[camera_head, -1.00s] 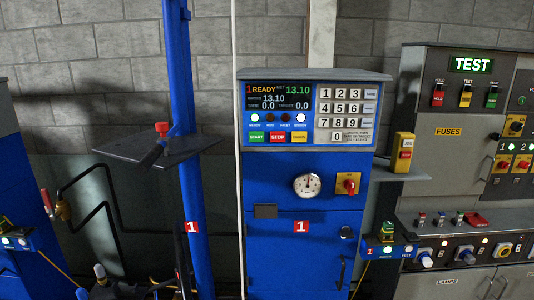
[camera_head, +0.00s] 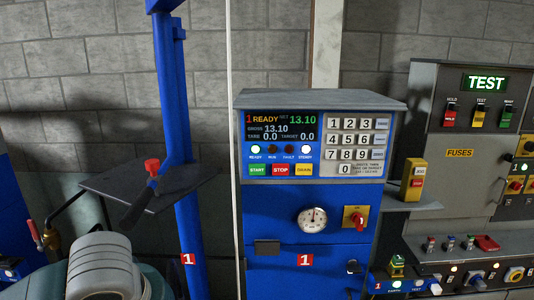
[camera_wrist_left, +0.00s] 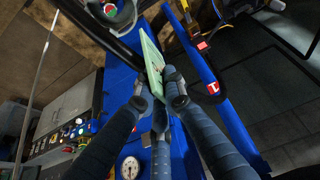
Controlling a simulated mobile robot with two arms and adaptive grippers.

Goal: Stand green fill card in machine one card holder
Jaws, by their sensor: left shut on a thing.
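The green fill card (camera_wrist_left: 152,62) is a pale green flat piece in the left wrist view. My left gripper (camera_wrist_left: 158,98) is shut on its lower end, and the card sticks out past the fingertips, tilted. The gripper and card do not show in the head view. Machine one (camera_head: 315,210) is the blue cabinet with a READY display and a red "1" label. A small dark plate (camera_head: 267,248) on its front may be the card holder; I cannot tell for sure. My right gripper is not in view.
A yellow switch box (camera_head: 413,180) stands on a small ledge right of the machine. A grey TEST panel (camera_head: 470,150) stands further right.

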